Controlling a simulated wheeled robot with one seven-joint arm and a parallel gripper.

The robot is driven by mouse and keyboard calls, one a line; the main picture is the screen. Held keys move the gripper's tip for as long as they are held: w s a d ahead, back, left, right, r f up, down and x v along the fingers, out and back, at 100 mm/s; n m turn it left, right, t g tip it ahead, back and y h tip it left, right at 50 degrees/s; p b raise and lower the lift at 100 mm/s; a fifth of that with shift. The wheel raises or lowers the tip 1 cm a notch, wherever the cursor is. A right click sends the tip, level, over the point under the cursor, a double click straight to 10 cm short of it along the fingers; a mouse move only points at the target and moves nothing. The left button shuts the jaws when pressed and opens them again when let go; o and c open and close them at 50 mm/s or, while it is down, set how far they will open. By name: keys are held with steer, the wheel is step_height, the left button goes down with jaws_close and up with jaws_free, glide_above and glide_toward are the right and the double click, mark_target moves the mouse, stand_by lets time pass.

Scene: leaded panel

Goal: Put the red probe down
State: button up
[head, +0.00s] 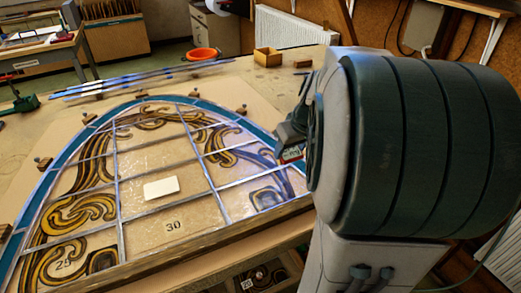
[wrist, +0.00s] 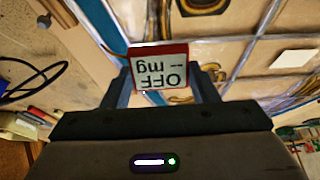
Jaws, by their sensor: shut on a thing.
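The red probe (wrist: 160,55) is a small red-edged box. Its pale display reads "OFF -- mg" upside down in the wrist view. My gripper (wrist: 161,88) is shut on it, with one dark finger on each side. In the head view the probe (head: 291,153) shows as a small red and white patch below my gripper (head: 288,136), at the right edge of the leaded panel (head: 168,229). My arm hides much of this side. I cannot tell whether the probe touches anything beneath it.
A white card (head: 161,187) lies on the panel's middle. Small wooden blocks (head: 241,111) stand along its curved edge. Lead strips (head: 150,78), an orange bowl (head: 203,55) and a wooden box (head: 267,57) are at the back of the bench. A dark cable (wrist: 35,80) loops in the wrist view.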

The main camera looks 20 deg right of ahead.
steer(key=shift+w, duration=0.4)
steer(key=p, duration=0.2)
glide_above(267, 158)
steer(key=s, duration=0.2)
step_height(267, 158, down, 7)
steer(key=shift+w+r, duration=0.1)
steer(key=shift+w, duration=0.05)
steer(key=shift+f+p, duration=0.35)
steer(key=shift+f, duration=1.7)
steer(key=shift+f, duration=0.1)
steer(key=shift+f, duration=0.15)
steer(key=o, duration=1)
steer(key=shift+c, duration=0.2)
steer(key=shift+a, duration=0.2)
steer(key=shift+d, duration=0.1)
steer(key=shift+d+r, duration=0.15)
steer(key=shift+r, duration=0.05)
